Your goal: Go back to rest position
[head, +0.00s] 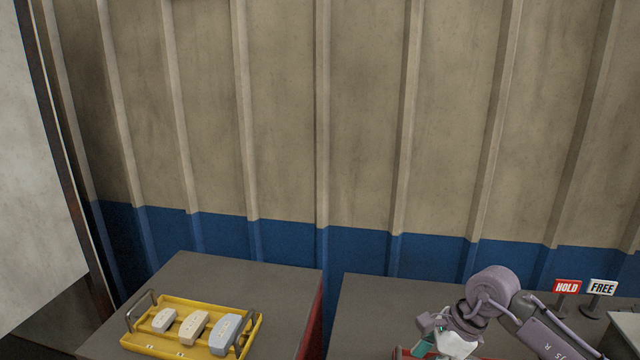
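My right arm comes in from the lower right, bent over the right table. Its gripper (440,343) points down at the bottom edge of the head view, and its fingertips are not clearly visible. I cannot tell if it is open or holds anything. My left gripper is not in view. Three brake shoes lie in a row in a yellow tray (160,346) on the left table: a whitish one (164,320), a beige one (193,328) and a larger grey-blue one (229,336).
The tray has dark upright handles at its ends. A gap separates the left table (225,275) from the right table (380,300). A red HOLD sign (567,287) and a white FREE sign (603,287) stand at the right. A ribbed wall (360,130) rises behind.

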